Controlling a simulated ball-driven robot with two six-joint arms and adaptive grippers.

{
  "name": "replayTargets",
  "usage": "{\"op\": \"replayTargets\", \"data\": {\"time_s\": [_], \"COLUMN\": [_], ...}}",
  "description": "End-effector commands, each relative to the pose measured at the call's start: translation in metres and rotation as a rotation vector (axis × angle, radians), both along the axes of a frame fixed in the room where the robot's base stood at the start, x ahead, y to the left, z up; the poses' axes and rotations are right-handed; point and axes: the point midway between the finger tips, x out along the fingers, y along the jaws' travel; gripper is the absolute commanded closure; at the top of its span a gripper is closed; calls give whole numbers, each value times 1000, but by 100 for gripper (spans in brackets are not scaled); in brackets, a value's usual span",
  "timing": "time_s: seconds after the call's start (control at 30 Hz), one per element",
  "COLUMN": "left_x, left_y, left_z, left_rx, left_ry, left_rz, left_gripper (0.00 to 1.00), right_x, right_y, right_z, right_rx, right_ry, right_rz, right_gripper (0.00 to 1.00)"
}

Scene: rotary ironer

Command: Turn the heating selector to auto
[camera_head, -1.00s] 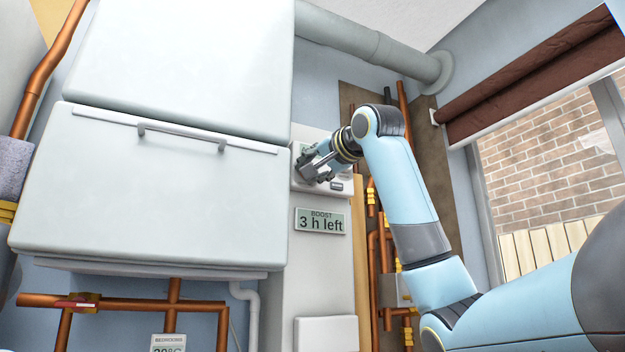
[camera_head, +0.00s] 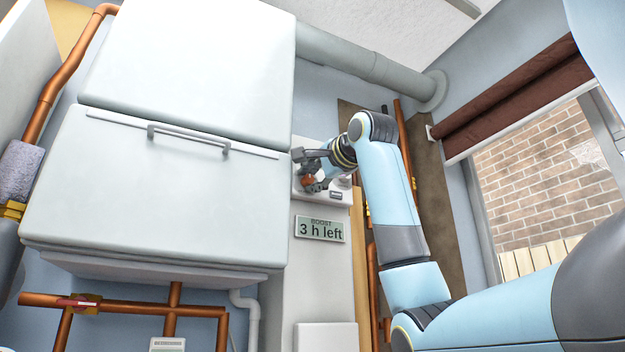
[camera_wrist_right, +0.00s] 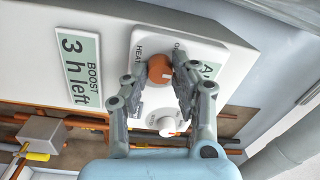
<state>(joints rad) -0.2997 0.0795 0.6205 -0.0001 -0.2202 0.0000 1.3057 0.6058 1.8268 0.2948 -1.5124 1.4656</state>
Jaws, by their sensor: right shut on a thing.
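The heating selector is an orange-brown round knob (camera_wrist_right: 158,69) on a white control plate (camera_wrist_right: 207,45) in the right wrist view. It has a pale pointer mark, and the words around it are partly covered. The letters "HEAT" show on one side of it. My right gripper (camera_wrist_right: 161,75) has its two fingers on either side of the knob and is shut on it. In the head view my right gripper (camera_head: 311,172) is at the panel, with a bit of the orange knob (camera_head: 308,181) showing between its fingers. My left gripper is not in view.
A second, white knob (camera_wrist_right: 167,126) sits on the same plate beside my fingers. A display (camera_head: 320,228) reads "BOOST 3 h left". A large white cabinet (camera_head: 160,190) stands close left of my gripper. Copper pipes (camera_head: 372,290) run below right.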

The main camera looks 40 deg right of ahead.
Motion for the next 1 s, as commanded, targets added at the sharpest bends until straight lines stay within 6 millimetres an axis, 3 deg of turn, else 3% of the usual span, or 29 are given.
{"op": "replayTargets", "data": {"time_s": [0.27, 0.3, 0.47, 0.77, 1.0], "left_x": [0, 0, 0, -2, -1], "left_y": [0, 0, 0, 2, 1], "left_z": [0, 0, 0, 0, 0], "left_rx": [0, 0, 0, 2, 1], "left_ry": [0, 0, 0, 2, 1], "left_rz": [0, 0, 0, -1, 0], "left_gripper": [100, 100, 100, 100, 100], "right_x": [0, 0, 0, -3, -43], "right_y": [0, 0, 0, 1, 11], "right_z": [-1, -1, 0, 0, -1], "right_rx": [1, 1, 0, -1, -5], "right_ry": [2, 2, 2, -1, -3], "right_rz": [-1, -1, -1, -1, -4], "right_gripper": [100, 70, 52, 52, 52]}}
